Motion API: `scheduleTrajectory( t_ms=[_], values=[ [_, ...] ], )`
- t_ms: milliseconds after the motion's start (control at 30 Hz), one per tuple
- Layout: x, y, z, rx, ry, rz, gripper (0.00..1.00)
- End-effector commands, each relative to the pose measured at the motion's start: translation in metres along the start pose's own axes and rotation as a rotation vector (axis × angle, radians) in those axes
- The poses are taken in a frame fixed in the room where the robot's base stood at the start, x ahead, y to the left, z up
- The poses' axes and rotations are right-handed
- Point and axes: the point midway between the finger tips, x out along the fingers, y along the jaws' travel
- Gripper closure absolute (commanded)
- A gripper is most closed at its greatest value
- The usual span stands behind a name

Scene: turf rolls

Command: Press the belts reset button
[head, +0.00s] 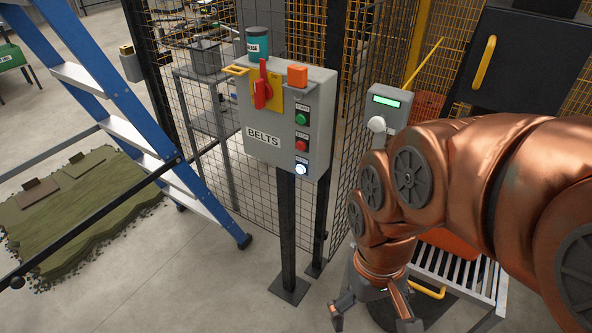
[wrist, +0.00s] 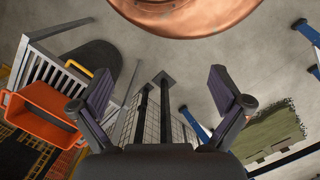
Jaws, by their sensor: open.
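The grey belts control box (head: 262,112) stands on dark posts in front of the mesh fence, with a "BELTS" label on its front. Its right side carries a column of buttons: green (head: 302,118) at the top, red (head: 301,145) below it, and a lit blue-white button (head: 300,169) at the bottom. The small labels over the buttons are too small to read surely. A red rotary switch (head: 262,90) on a yellow plate is at the upper left. My gripper (head: 372,318) is open and empty, low and to the right of the box; its fingers also show in the wrist view (wrist: 162,95).
A teal tin (head: 257,45) and an orange block (head: 297,74) sit on top of the box. A smaller grey box (head: 384,108) with a green display stands to the right. A blue ladder (head: 125,130) and turf (head: 75,215) are at left. An orange bin (wrist: 40,112) shows in the wrist view.

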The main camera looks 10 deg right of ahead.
Motion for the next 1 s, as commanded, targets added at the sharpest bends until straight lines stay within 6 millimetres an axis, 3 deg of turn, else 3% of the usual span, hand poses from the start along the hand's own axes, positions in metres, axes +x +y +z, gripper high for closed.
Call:
scheduleTrajectory(
  t_ms=[300, 1000],
  values=[
    [0.0, 0.0, 0.0, 0.0, 0.0, 0.0, 0.0],
    [0.0, 0.0, 0.0, 0.0, 0.0, 0.0, 0.73]
  ],
)
